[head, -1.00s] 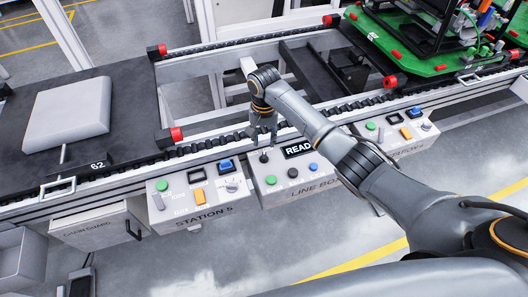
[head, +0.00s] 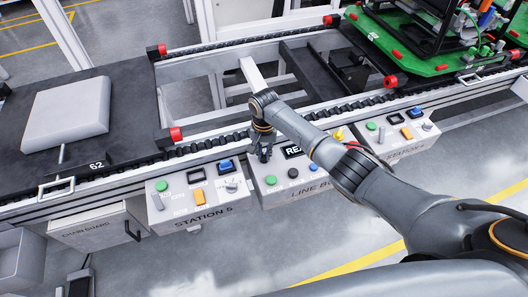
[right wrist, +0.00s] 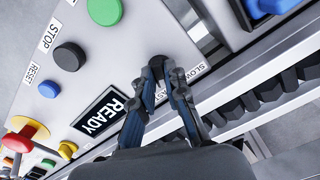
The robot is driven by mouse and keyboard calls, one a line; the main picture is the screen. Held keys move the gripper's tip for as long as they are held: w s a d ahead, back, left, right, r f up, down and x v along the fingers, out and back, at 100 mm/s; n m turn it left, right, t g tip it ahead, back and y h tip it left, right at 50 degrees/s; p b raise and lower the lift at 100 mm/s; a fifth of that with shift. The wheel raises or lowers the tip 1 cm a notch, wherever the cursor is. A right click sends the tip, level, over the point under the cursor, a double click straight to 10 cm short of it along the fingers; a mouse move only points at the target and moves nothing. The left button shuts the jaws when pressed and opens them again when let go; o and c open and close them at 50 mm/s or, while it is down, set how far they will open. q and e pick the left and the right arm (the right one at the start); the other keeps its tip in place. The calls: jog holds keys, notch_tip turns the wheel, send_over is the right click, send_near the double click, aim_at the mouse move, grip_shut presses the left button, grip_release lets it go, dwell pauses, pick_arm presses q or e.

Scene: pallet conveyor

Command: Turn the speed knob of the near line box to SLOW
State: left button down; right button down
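The near line box (head: 312,196) is a pale sloping panel at the front of the conveyor, with a READY display. Its dark speed knob (right wrist: 158,61) shows in the right wrist view between the SLOW and FAST labels, mostly covered by my fingers. The pointer direction is hidden. My right gripper (head: 262,153) is down at the panel's upper left; in the right wrist view its two fingers (right wrist: 163,75) are close together around the knob and appear shut on it. My left gripper is not in view.
On the line box are a green button (right wrist: 105,10), a black STOP button (right wrist: 70,56), a blue RESET button (right wrist: 49,89) and a red emergency stop (right wrist: 27,131). The Station 5 box (head: 198,196) is close on the left. The conveyor rail (head: 215,143) runs just behind.

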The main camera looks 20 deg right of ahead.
jog(key=shift+n, duration=0.3)
jog(key=shift+r+n+p, duration=0.1)
jog(key=shift+n+p, duration=0.9)
jog(key=shift+n, duration=0.7)
jog(key=n, duration=0.2)
jog(key=shift+n+p, duration=0.3)
jog(key=shift+w+n, duration=0.1)
jog(key=shift+n, duration=1.6)
jog(key=shift+p, duration=0.3)
jog(key=c, duration=1.4)
grip_release()
jog(key=shift+o, duration=0.2)
